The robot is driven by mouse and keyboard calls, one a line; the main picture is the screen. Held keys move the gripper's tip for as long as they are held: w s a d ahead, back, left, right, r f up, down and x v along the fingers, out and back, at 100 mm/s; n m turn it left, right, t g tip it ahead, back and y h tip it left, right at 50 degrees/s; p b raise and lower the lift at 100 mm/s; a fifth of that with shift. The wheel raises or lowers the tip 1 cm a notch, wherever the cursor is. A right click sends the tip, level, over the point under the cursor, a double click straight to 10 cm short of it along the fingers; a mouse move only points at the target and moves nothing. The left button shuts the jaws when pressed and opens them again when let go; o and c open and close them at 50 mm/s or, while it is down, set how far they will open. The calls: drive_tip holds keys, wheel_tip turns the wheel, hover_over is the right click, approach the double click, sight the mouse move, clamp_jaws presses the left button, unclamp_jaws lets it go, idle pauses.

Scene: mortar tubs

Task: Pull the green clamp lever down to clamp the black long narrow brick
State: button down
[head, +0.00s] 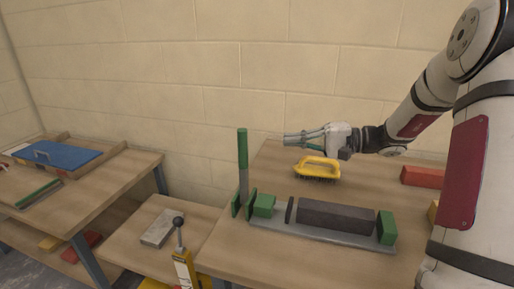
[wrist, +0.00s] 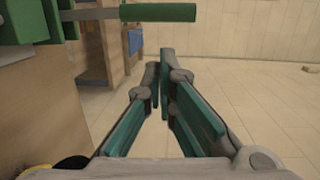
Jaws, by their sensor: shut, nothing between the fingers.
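The green clamp lever (head: 243,150) stands upright at the left end of the clamp, green on top with a grey lower part. It also shows lying sideways across the top of the wrist view (wrist: 158,13). The black long narrow brick (head: 335,217) lies on the grey clamp base (head: 318,242), between a dark plate (head: 290,210) on its left and a green end block (head: 386,228) on its right. A narrow gap seems to show between plate and brick. My gripper (head: 287,140) is shut and empty, pointing left, apart from the lever and to its right. Its fingertips (wrist: 160,60) meet.
A yellow-handled brush (head: 318,167) lies behind the clamp, below my gripper. A red brick (head: 422,176) lies at the right. The wall is behind.

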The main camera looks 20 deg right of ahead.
drive_tip(key=d, duration=0.1)
drive_tip(key=w+d+t, duration=0.1)
drive_tip(key=d, duration=0.1)
drive_tip(key=shift+w+d+f+m+t, duration=0.15)
drive_tip(key=shift+f+m+t, duration=0.15)
drive_tip(key=shift+f, duration=0.1)
drive_tip(key=b, duration=0.1)
hover_over(243, 168)
drive_tip(key=w+d, duration=0.3)
drive_tip(key=d, duration=0.2)
drive_tip(key=shift+s, duration=0.1)
